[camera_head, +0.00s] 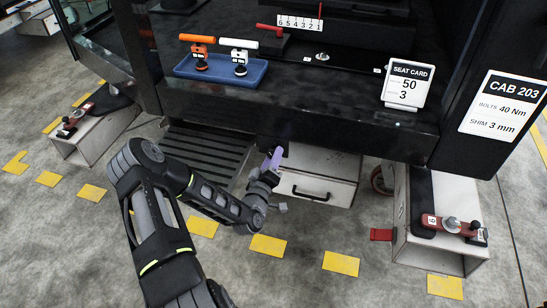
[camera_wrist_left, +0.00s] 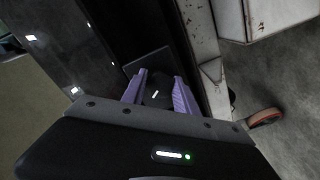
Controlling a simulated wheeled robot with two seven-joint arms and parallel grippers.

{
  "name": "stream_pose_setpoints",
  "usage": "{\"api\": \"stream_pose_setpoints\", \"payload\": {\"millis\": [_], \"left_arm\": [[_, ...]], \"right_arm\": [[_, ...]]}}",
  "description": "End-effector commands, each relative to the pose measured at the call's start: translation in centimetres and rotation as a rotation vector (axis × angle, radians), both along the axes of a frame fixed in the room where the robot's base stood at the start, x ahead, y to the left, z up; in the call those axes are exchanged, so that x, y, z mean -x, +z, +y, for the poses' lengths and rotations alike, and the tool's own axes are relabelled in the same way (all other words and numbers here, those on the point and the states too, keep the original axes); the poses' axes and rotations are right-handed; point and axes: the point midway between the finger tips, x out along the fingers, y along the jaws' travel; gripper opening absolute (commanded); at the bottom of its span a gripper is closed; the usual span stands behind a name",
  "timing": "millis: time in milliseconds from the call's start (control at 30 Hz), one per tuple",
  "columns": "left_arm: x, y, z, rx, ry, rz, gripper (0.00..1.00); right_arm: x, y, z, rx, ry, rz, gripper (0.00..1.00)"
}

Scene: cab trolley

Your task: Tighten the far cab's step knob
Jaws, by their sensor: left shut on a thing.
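My left gripper (camera_head: 274,160), with purple fingers, is under the front edge of the cab body, close to the right end of the ribbed black step (camera_head: 210,143). In the left wrist view, the purple fingers (camera_wrist_left: 158,94) are shut on a dark round knob (camera_wrist_left: 156,93) with a short white mark on its face. The head view does not show the knob, as the gripper and the cab edge hide it. A white card (camera_head: 505,103) on the cab reads CAB 203. My right gripper is not in view.
A blue tray (camera_head: 222,81) with an orange-handled and a white-handled tool stands on the cab ledge beside a seat card (camera_head: 407,86). A white drawer box (camera_head: 317,180) is right of the gripper. White supports with red clamps (camera_head: 455,225) stand at both sides.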

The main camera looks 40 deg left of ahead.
Motion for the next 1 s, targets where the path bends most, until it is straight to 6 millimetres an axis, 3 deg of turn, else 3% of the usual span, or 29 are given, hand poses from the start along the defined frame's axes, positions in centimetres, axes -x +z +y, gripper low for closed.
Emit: {"api": "stream_pose_setpoints", "payload": {"millis": [500, 1000], "left_arm": [[0.1, -0.4, 0.2, -0.434, 0.001, 0.151, 0.00], [0.2, -0.3, 0.3, -0.585, 0.001, 0.208, 0.00]], "right_arm": [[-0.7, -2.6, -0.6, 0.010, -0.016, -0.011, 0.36], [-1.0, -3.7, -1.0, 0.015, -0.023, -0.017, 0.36]]}}
